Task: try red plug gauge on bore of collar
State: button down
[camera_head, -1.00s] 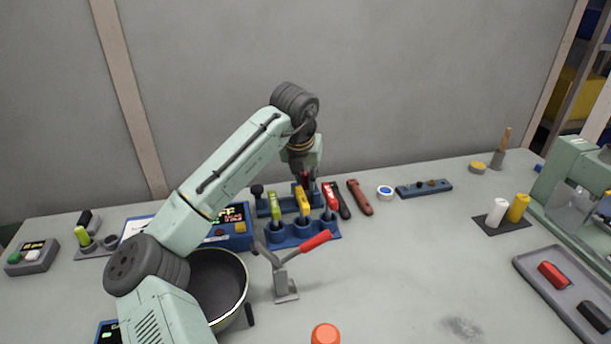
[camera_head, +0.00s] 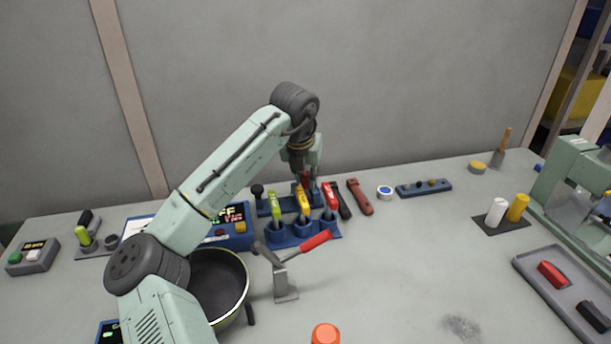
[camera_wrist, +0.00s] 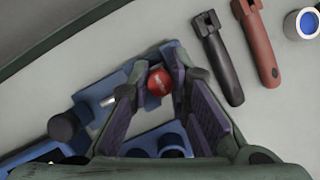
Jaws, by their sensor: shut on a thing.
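My gripper (camera_wrist: 165,84) is shut on a red piece with a rounded top, which I take to be the red plug gauge (camera_wrist: 158,80). In the head view my gripper (camera_head: 305,182) points down at the back of the table, and only a little red shows between its fingers. The gauge is over or in a blue base (camera_wrist: 92,92); its lower end is hidden, so I cannot tell whether it is seated. A silver pin (camera_wrist: 108,101) and a black knob (camera_wrist: 62,125) are on the base beside it. I cannot make out the collar with certainty.
Close in front, a blue rack (camera_head: 304,232) holds green, yellow and red upright handles. Black (camera_head: 341,202) and dark red (camera_head: 360,197) handles and a white ring with blue centre (camera_head: 385,192) lie to the right.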

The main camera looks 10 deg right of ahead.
jog(key=shift+r+p, duration=1.5)
jog(key=shift+r, duration=1.85)
